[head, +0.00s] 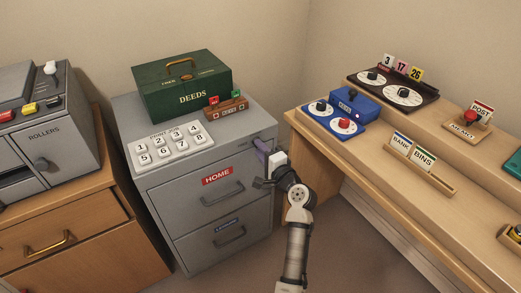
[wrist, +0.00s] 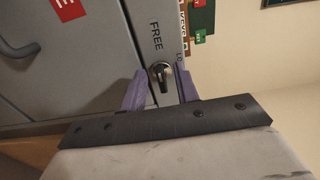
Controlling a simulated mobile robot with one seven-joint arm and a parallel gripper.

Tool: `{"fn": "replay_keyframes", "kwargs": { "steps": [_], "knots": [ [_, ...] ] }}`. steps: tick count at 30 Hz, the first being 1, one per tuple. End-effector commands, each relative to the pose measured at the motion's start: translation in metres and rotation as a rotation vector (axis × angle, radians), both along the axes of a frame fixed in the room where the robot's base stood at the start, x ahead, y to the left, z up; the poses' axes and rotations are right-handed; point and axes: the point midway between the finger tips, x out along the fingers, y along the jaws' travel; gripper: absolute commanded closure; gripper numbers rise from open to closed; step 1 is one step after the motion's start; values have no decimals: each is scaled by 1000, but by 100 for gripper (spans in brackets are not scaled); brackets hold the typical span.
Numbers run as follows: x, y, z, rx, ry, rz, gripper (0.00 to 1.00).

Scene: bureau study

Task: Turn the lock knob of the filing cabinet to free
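The grey filing cabinet (head: 163,205) stands in the middle of the head view. Its lock knob (wrist: 161,72) shows in the wrist view as a small round metal piece with a dark bar, near the cabinet's edge. The word FREE (wrist: 156,37) is printed beside it, and a partly hidden label starting "LO" (wrist: 179,57) sits on another side. I cannot tell for sure which label the knob points to. My gripper (head: 262,148) is at the upper right of the cabinet front. In the wrist view its purple fingers are apart, one on each side of the knob, with gaps visible.
A green DEEDS box (head: 183,88), a numbered button panel (head: 171,146) and a small wooden sign holder (head: 226,108) stand on the cabinet. The HOME drawer handle (head: 223,195) is left of my gripper. A wooden desk (head: 345,146) stands close on the right.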

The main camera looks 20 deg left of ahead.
Motion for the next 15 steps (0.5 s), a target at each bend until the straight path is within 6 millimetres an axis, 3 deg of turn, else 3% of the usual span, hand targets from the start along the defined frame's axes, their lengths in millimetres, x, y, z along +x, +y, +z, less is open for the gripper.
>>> {"fn": "replay_keyframes", "kwargs": {
  "steps": [15],
  "knots": [
    [-65,-85,-1,-1,0,-5,69]
  ]
}}
